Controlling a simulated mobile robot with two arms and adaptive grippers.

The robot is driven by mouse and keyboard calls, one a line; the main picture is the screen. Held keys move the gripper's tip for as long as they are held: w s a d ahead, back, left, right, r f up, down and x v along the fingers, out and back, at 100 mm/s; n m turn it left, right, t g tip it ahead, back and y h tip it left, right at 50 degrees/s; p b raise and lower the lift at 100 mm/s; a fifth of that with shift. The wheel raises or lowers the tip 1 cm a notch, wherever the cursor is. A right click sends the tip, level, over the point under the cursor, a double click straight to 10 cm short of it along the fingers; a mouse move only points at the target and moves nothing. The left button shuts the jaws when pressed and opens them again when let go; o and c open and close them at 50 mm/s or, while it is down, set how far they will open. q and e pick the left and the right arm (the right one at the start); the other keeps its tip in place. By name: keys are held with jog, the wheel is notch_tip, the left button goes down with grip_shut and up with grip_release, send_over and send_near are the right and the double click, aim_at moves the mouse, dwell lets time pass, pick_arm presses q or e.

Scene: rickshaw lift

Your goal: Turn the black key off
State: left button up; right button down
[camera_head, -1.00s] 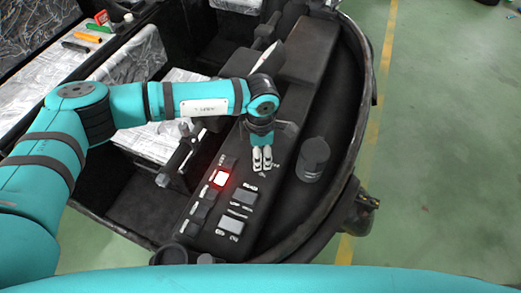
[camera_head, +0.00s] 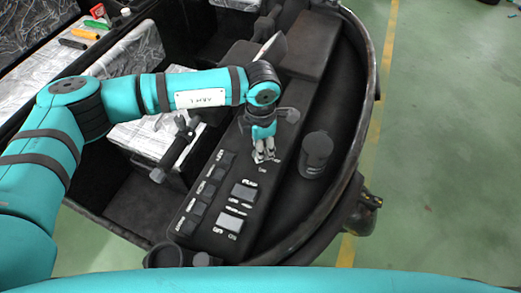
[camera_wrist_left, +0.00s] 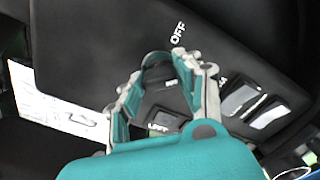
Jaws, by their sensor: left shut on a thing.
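My left gripper (camera_head: 263,155) points down at the black control panel (camera_head: 262,190), its fingers closed around a small spot beside white lettering. In the left wrist view the fingers (camera_wrist_left: 160,100) are around the black key, which they mostly hide. A white "OFF" label (camera_wrist_left: 178,34) shows on the panel just beyond them. The key's exact angle cannot be made out. The square indicator on the panel (camera_head: 216,173) is dark, with no red glow. My right gripper is out of view.
A black round knob or cylinder (camera_head: 316,152) stands on the vehicle just right of the gripper. A row of dark switches and grey buttons (camera_head: 229,222) lies nearer. A lever (camera_head: 178,148) rises at left. Green floor (camera_head: 440,150) is clear at right.

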pick_arm(q)
jog(key=n+b, duration=0.2)
jog(key=b, duration=0.1)
jog(key=n+b, duration=0.2)
jog(key=b, duration=0.1)
jog(key=n+b, duration=0.2)
jog(key=b, duration=0.1)
jog(key=shift+f+n, duration=0.25)
jog(key=shift+n, duration=0.15)
jog(key=shift+r+n+b, duration=0.2)
jog(key=shift+n+b, duration=1)
jog(key=shift+n, duration=0.1)
jog(key=shift+r, duration=0.1)
jog(key=o, duration=1.1)
jog(key=shift+o, duration=0.2)
notch_tip(320, 180, up, 12)
